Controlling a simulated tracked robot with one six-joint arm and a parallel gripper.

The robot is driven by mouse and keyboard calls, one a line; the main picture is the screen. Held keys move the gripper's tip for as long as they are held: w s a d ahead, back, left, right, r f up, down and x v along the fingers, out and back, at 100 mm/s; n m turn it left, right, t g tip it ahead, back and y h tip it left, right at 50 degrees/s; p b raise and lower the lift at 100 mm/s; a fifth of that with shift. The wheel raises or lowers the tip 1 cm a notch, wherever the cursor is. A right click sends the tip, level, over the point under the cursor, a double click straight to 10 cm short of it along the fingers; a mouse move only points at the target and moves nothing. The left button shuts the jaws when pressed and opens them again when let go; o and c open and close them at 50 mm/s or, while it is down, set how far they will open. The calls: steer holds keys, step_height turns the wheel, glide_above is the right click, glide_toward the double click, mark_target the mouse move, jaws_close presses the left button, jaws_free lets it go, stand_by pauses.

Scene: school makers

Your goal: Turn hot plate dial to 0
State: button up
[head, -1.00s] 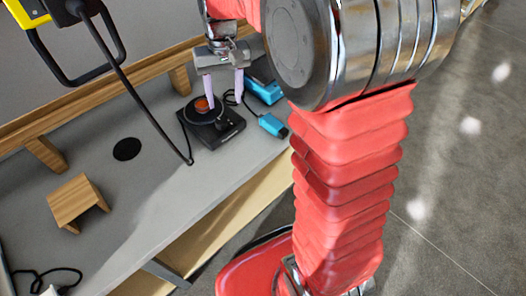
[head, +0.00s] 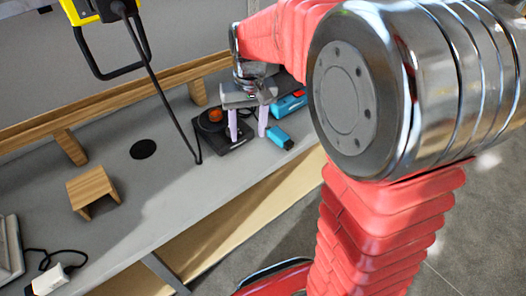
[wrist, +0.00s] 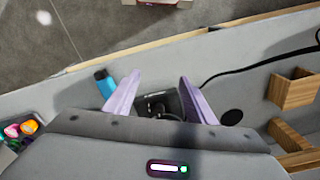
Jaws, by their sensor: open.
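The black hot plate (head: 236,146) sits on the grey bench, with a round dark top and an orange item (head: 215,115) on it. My gripper (head: 248,136) is open, its two pale lilac fingers pointing down at the hot plate's right side. One finger overlaps the plate in the head view; I cannot tell if it touches. In the wrist view, part of the hot plate (wrist: 150,104) shows between the spread fingers (wrist: 157,95), with nothing gripped. The dial and its setting cannot be made out clearly.
A blue item (head: 279,138) lies right of the hot plate, with another blue item (head: 289,103) behind it. A black cable hangs from a yellow-and-black fixture (head: 110,12) to the bench. A wooden block (head: 92,190) and black disc (head: 143,149) are left.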

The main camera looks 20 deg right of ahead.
steer(key=s+r+t, duration=0.1)
steer(key=s+r, duration=0.2)
steer(key=s, duration=0.6)
steer(key=shift+s+a+t, duration=0.15)
steer(key=shift+t, duration=0.15)
stand_by(0.5)
steer(key=s+r+n+t, duration=0.1)
steer(key=s+r+t, duration=0.2)
steer(key=s, duration=0.7)
steer(key=shift+s+a+r+t+h, duration=0.3)
steer(key=shift+s+a+r, duration=0.05)
steer(key=shift+a+r, duration=0.1)
stand_by(1.0)
